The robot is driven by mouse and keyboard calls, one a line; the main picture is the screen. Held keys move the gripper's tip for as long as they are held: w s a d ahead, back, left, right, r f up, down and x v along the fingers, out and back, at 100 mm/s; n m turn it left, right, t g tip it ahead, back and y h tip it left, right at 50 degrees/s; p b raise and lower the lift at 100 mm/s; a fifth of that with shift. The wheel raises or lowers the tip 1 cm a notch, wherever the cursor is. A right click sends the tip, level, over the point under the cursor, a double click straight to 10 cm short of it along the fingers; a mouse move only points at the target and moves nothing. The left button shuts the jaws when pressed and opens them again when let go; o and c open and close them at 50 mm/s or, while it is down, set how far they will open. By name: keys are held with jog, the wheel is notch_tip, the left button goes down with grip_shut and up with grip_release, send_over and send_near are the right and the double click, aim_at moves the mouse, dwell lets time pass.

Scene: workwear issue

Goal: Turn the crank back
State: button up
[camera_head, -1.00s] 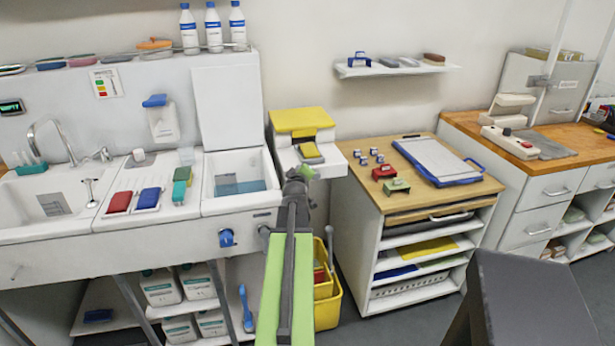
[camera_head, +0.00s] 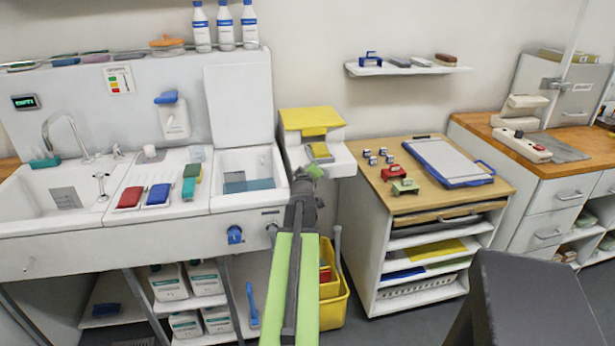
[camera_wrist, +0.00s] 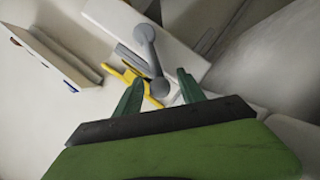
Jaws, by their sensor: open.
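A grey crank with rounded ends (camera_wrist: 151,58) shows in the wrist view, ahead of and between my fingertips. A yellow part lies beside its lower end. My gripper (camera_wrist: 159,77) is open, its two green fingers on either side of the crank's near end; I cannot tell whether they touch it. In the head view my arm reaches to the front of a white machine with a yellow top (camera_head: 311,118). The crank is not clearly visible there, with my arm in front of that area.
A sink counter (camera_head: 110,235) stands left of my arm. A wood-topped cabinet (camera_head: 420,212) with a clipboard and several stamps stands right. A yellow bucket (camera_head: 333,310) sits on the floor below the machine. A wall shelf (camera_head: 408,70) hangs above the cabinet.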

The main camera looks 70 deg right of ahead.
jog(key=shift+a, duration=0.1)
jog(key=p+v, duration=0.2)
jog(key=v, duration=0.5)
jog(key=shift+s, duration=0.2)
jog(key=shift+w+a, duration=0.1)
